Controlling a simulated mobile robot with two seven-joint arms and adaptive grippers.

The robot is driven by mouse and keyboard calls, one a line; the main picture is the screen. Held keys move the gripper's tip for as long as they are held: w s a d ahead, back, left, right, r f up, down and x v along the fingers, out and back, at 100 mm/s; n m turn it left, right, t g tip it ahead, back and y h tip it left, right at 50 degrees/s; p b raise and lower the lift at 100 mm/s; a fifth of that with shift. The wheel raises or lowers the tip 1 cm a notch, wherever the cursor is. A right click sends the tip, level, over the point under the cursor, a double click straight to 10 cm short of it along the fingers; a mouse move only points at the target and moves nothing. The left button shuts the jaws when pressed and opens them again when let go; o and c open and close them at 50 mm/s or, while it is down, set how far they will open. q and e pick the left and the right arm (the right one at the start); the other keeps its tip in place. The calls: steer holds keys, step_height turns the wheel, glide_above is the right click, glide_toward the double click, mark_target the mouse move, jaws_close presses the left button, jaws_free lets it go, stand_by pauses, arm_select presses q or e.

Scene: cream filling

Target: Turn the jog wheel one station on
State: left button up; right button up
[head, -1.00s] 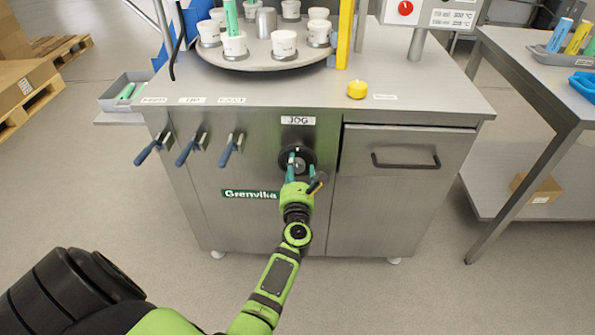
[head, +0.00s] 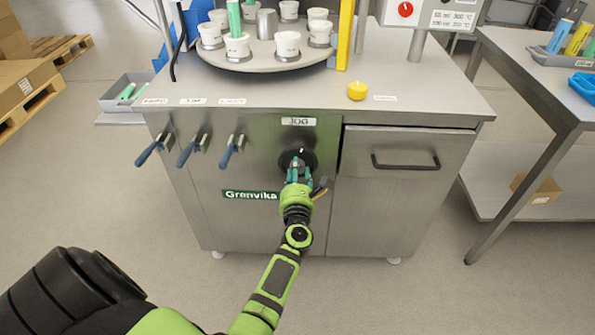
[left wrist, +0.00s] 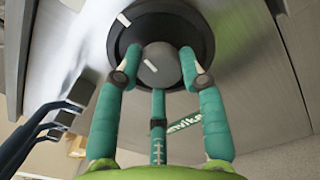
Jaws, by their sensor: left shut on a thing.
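The jog wheel (head: 297,154) is a dark round disc on the cabinet front, under the JOG label (head: 298,121). In the left wrist view it is a black disc (left wrist: 122,42) with a white mark on its rim and a grey round hub (left wrist: 158,68) with a smaller white mark. My left gripper (head: 299,166) is at the wheel. My right gripper is not in view.
Above, a round turntable (head: 262,64) carries several white cups (head: 287,44). Blue-handled levers (head: 188,151) stick out left of the wheel. A drawer handle (head: 405,163) is at the right. A yellow piece (head: 357,90) sits on the top. Floor in front is clear.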

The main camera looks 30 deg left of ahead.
arm_select(q)
steer(key=m+p, duration=0.2)
steer(key=m, duration=0.6)
steer(key=m+p, duration=0.2)
steer(key=m, duration=0.6)
steer(key=shift+w+d+r+t, duration=0.1)
steer(key=shift+w+r+t, duration=0.05)
steer(key=shift+t, duration=0.25)
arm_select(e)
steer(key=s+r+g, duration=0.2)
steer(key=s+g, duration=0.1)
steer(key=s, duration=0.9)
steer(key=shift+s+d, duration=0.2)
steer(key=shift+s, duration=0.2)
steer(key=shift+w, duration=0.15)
arm_select(q)
steer(key=o, duration=1.1)
steer(key=shift+o, duration=0.2)
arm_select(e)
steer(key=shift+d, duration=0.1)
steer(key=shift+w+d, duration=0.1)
